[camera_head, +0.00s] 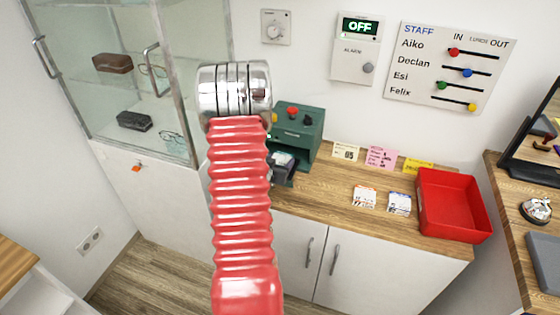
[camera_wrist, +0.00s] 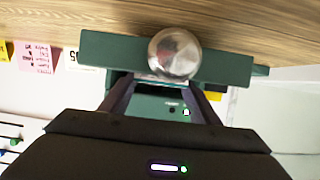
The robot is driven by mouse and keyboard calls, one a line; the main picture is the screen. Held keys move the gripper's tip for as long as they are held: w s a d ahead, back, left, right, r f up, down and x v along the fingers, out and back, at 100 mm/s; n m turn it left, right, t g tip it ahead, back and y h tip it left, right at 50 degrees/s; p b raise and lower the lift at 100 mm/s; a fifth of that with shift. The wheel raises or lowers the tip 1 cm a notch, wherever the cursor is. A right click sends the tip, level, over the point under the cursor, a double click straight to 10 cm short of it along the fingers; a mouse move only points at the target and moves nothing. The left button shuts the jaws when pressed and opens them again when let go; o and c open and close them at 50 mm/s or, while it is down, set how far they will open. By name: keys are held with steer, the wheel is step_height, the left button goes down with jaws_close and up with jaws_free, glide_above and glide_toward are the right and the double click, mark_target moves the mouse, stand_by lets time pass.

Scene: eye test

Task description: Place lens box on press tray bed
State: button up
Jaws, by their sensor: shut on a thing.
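The press (camera_head: 309,133) is a green machine with red and black knobs on the wooden counter, partly behind my arm. In the wrist view, upside down, its wide green tray front (camera_wrist: 112,51) carries a round silver knob (camera_wrist: 175,53). A pale strip, perhaps the tray bed, shows just behind it. My gripper (camera_wrist: 160,77) has the knob between its fingertips and appears shut on it; in the head view it is a dark shape mostly hidden by my arm. Two small white boxes, one orange-marked (camera_head: 364,197) and one blue-marked (camera_head: 400,203), lie on the counter; I cannot tell which is the lens box.
A red bin (camera_head: 452,205) stands at the counter's right end. Small cards, including a pink one (camera_head: 382,157), stand along the wall. A glass cabinet (camera_head: 120,90) with glasses and cases is at left. The counter between press and boxes looks clear.

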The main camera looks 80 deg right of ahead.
steer(key=o, duration=1)
steer(key=shift+f, duration=0.1)
steer(key=shift+o, duration=0.2)
steer(key=v, duration=1.2)
